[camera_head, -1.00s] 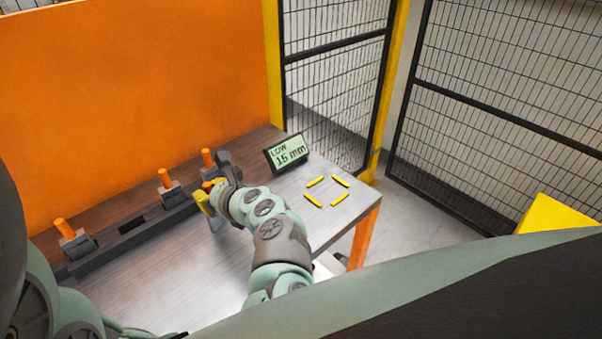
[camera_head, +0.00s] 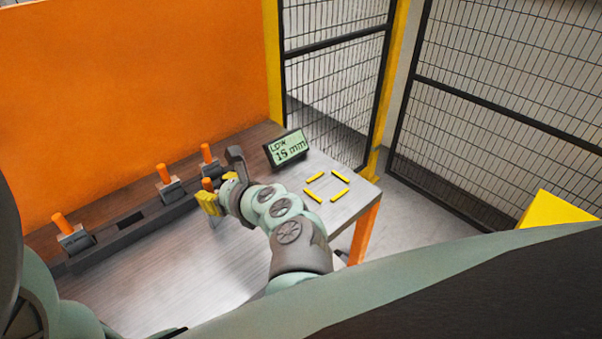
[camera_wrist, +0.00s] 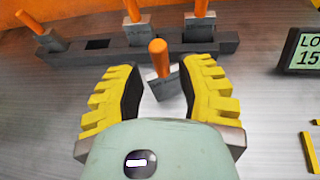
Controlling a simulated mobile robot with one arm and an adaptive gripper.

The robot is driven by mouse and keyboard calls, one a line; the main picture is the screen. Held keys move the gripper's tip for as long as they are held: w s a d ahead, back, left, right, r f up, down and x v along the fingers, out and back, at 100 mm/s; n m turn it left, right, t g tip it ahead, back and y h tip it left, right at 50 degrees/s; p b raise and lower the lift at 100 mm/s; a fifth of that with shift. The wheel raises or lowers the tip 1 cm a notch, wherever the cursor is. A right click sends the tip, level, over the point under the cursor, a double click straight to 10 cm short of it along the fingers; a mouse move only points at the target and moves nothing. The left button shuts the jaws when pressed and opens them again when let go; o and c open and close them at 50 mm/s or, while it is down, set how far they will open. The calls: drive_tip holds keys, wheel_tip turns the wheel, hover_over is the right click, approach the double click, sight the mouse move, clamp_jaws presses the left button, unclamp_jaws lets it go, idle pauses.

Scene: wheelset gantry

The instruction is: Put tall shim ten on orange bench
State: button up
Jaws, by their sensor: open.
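A shim with an orange handle and a grey block (camera_wrist: 162,84) stands on the metal top of the orange bench (camera_head: 185,262), just in front of the dark rack. Its handle also shows by my fingers in the head view (camera_head: 207,184). My gripper (camera_wrist: 160,92) is open, with its yellow ribbed fingers on either side of this shim and gaps visible on both sides. Three other orange-handled shims sit along the rack: the left one (camera_head: 72,234), the middle one (camera_head: 168,182) and the right one (camera_head: 208,160). Any size marking on the shim between my fingers is unreadable.
The dark rack (camera_wrist: 125,56) has an empty slot (camera_wrist: 97,44). A display (camera_head: 287,149) reading "LOW 15 mm" stands at the bench's right. Several yellow strips (camera_head: 314,195) mark a clear square before it. An orange panel (camera_head: 130,90) backs the bench; mesh fencing (camera_head: 510,90) stands right.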

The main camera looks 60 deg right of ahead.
drive_tip(key=v, duration=0.8)
drive_tip(key=shift+s+b, duration=0.2)
drive_tip(key=shift+b, duration=0.25)
